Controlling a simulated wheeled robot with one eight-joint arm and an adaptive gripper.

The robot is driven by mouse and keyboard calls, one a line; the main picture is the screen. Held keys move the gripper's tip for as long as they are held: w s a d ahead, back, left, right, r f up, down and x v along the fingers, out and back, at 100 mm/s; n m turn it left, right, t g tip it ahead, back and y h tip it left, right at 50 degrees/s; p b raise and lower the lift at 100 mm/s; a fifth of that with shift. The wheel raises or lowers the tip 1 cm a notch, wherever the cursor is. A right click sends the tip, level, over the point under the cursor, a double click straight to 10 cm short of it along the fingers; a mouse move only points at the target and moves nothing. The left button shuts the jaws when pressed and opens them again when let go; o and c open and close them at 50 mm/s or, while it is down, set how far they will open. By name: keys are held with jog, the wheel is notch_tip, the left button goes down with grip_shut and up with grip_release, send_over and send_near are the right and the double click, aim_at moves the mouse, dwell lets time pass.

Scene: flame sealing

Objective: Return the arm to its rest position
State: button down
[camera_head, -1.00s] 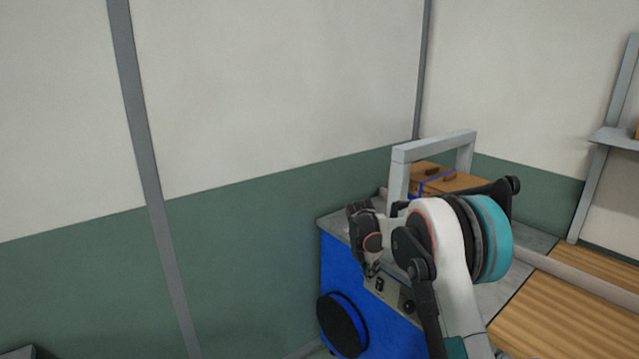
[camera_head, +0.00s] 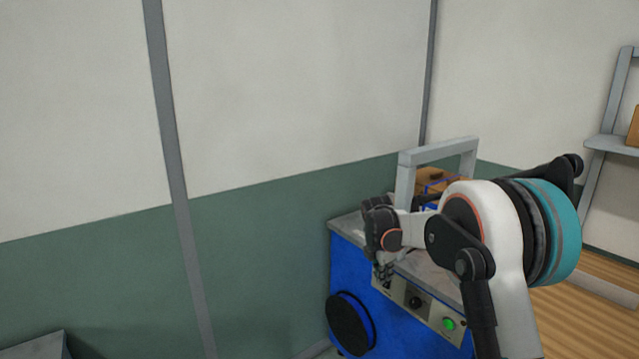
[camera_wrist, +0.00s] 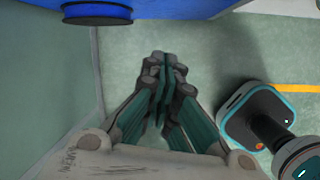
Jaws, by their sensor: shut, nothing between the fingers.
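My gripper (camera_wrist: 162,62) is shut with nothing between its fingers in the wrist view. It points down toward the green floor (camera_wrist: 200,50). In the head view my gripper (camera_head: 386,283) hangs in front of the control panel (camera_head: 418,304) of the blue machine (camera_head: 375,318), and I cannot tell whether it touches it. My white and teal arm hides part of the machine's top and right side.
A grey frame (camera_head: 437,150) stands on the machine, with a brown box (camera_head: 437,183) behind it. The panel has a lit green button (camera_head: 449,324). A wooden surface (camera_head: 580,320) is at right. Bare wall fills the left.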

jog(key=s+d+r+m+t+y, duration=0.1)
jog(key=s+r+m+t, duration=0.1)
jog(key=s+r+m, duration=1.35)
jog(key=s+f+m+t+y, duration=0.1)
jog(key=s+m, duration=0.6)
jog(key=s, duration=2.1)
jog(key=shift+s+f+t, duration=0.35)
jog(key=shift+f+t, duration=0.2)
jog(key=shift+t, duration=0.25)
